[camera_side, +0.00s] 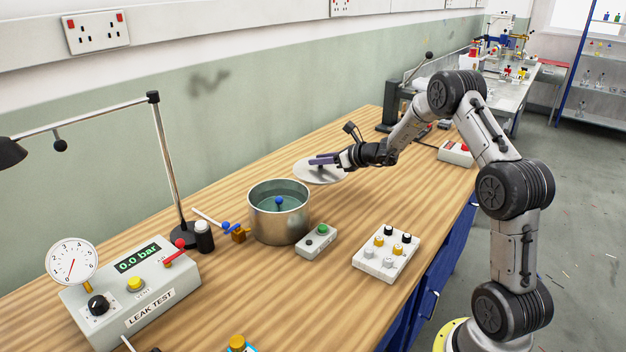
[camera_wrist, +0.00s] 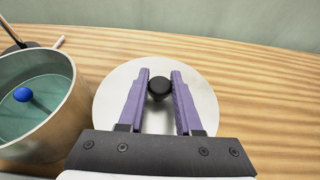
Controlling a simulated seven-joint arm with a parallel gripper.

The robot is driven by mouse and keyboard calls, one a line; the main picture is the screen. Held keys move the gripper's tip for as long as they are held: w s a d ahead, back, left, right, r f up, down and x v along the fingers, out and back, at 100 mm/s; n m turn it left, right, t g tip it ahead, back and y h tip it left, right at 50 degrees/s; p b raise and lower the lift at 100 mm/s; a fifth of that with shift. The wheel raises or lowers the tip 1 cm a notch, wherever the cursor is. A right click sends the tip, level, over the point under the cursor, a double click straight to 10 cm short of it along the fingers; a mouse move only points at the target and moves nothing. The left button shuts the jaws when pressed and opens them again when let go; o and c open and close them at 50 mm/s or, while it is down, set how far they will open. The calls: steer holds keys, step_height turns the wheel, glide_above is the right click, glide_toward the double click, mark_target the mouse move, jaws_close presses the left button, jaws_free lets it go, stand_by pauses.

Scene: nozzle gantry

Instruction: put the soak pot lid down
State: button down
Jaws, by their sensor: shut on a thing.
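The soak pot lid (camera_side: 318,175) is a pale metal disc with a black knob. It is at or just above the wooden bench, behind and right of the pot; I cannot tell whether it touches the wood. My gripper (camera_side: 322,159) has purple fingers and is shut on the lid's knob. In the wrist view the fingers of my gripper (camera_wrist: 160,88) stand on both sides of the knob, over the lid (camera_wrist: 205,97), which looks flat. The soak pot (camera_side: 279,223) is open, with liquid and a blue-topped thing inside; it also shows in the wrist view (camera_wrist: 55,125).
A small box with a green button (camera_side: 317,241) stands right of the pot, and a white tray of small knobbed parts (camera_side: 386,253) is further right. The leak test box (camera_side: 135,290) and lamp (camera_side: 170,170) are on the left. Bare bench surrounds the lid.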

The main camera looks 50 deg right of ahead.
glide_above(313, 188)
step_height(313, 188, down, 6)
steer(key=shift+w+d, duration=0.1)
steer(key=shift+f, duration=1.5)
steer(key=shift+f, duration=0.1)
steer(key=c, duration=0.6)
jaws_free()
